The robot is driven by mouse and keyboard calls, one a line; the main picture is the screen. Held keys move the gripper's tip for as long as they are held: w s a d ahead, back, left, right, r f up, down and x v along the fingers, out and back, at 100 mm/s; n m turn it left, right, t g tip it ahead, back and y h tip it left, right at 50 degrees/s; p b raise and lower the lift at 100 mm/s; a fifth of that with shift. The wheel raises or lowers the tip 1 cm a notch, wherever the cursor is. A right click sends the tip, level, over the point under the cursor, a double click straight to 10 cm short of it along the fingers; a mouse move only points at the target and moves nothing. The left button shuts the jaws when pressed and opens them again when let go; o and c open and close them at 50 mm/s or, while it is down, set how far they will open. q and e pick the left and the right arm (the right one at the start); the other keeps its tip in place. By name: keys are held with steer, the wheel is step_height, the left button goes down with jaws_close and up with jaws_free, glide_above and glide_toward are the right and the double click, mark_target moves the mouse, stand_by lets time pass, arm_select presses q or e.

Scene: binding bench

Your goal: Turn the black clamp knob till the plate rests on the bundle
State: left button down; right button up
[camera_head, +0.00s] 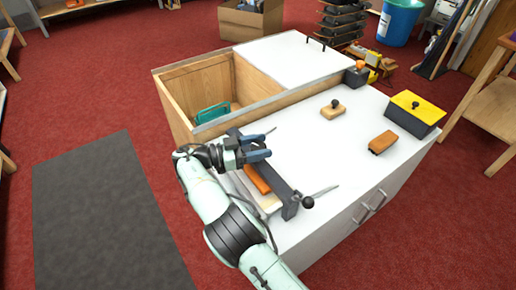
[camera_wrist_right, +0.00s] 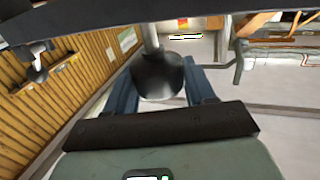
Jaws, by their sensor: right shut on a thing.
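A dark clamp (camera_head: 283,190) stands near the left edge of the white bench top. An orange-brown piece (camera_head: 257,180) and a pale block lie beside its long dark bar; I cannot tell whether the plate touches the bundle. My right gripper (camera_head: 258,150) is at the far end of the clamp. In the right wrist view, a black knob (camera_wrist_right: 157,76) on a pale rod sits between its blue fingers, which are shut on it. In the head view the gripper hides this knob. Another black knob (camera_head: 308,202) is at the clamp's near end. My left gripper is not in view.
The white bench (camera_head: 340,165) has an open wooden bin (camera_head: 185,92) at its back left, holding a teal item (camera_head: 212,113). A wooden block with a black knob (camera_head: 333,111), a brown block (camera_head: 382,142) and a yellow-topped box (camera_head: 414,108) stand to the right.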

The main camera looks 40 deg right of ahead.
steer(key=shift+r+m+g+y, duration=0.25)
steer(key=shift+m+g+y, duration=0.45)
steer(key=shift+g, duration=0.4)
steer(key=shift+r+m, duration=0.1)
steer(key=shift+m, duration=0.2)
steer(key=o, duration=0.9)
steer(key=shift+o, duration=0.2)
